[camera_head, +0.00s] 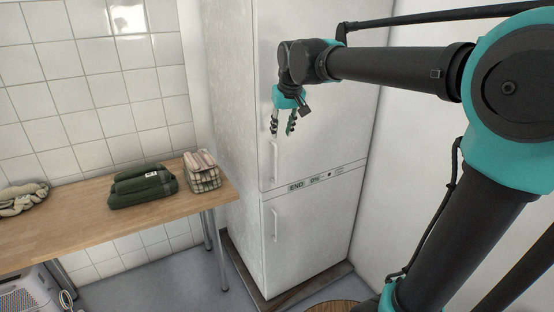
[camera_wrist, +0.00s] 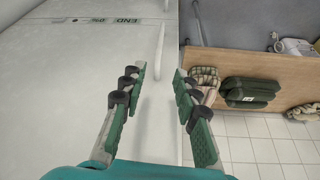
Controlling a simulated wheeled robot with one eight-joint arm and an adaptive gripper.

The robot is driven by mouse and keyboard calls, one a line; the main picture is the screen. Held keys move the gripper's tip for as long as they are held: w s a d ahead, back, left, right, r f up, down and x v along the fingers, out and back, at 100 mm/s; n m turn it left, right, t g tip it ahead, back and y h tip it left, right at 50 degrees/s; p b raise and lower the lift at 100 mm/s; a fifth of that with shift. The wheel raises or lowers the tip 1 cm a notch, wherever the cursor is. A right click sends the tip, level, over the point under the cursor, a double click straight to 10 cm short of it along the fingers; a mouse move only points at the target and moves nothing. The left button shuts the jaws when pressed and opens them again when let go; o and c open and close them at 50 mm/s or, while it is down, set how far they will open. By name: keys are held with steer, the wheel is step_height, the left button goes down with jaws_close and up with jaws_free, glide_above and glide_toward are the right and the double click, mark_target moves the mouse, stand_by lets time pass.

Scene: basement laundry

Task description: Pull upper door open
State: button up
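The white fridge has an upper door (camera_head: 325,110) and a lower door (camera_head: 310,235), both shut. The upper door's white vertical handle (camera_head: 274,160) is near its left edge. My gripper (camera_head: 283,131) is open in front of the upper door, its fingers pointing down around the handle's upper end in the head view. In the wrist view my gripper (camera_wrist: 159,72) shows two spread fingers, with the upper handle (camera_wrist: 160,50) appearing in the gap between the tips. I cannot tell whether a finger touches it. The lower door's handle (camera_head: 275,225) is clear of my gripper.
A wooden table (camera_head: 80,215) stands left of the fridge, bearing folded green cloth (camera_head: 143,187), a checked cloth bundle (camera_head: 202,172) and a beige cloth (camera_head: 22,198). Its metal leg (camera_head: 215,250) is near the fridge. A white wall (camera_head: 425,130) is at the right.

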glide_above(276, 180)
steer(key=f, duration=1.5)
steer(key=shift+w+f, duration=0.2)
steer(key=shift+w, duration=0.15)
jaws_close()
